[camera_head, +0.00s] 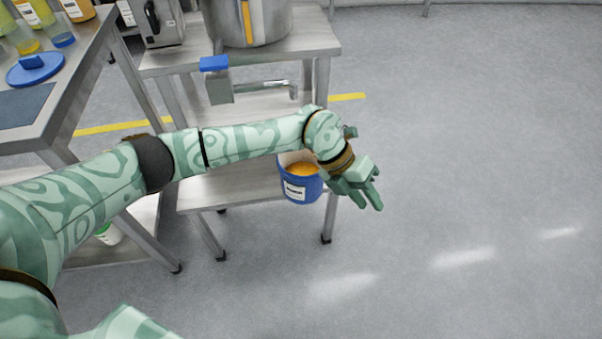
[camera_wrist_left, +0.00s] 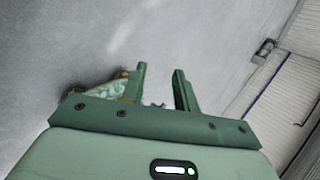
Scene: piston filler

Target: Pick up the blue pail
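The blue pail (camera_head: 302,187) stands on the lower shelf (camera_head: 232,188) of the metal stand. It holds something orange and has a white label on its front. My left forearm and wrist cover part of its top. My left gripper (camera_head: 371,197) is just right of the pail, past the shelf's edge, and looks apart from it. In the left wrist view the two fingers (camera_wrist_left: 160,90) are spread with nothing between them, and the pail does not show there. My right gripper is in neither view.
Above the pail, the filler's steel hopper (camera_head: 275,20) stands on the upper shelf, and a blue-topped spout (camera_head: 217,80) hangs in front. A bench (camera_head: 75,85) with a blue lid (camera_head: 36,68) and several containers is at left. The floor at right is clear.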

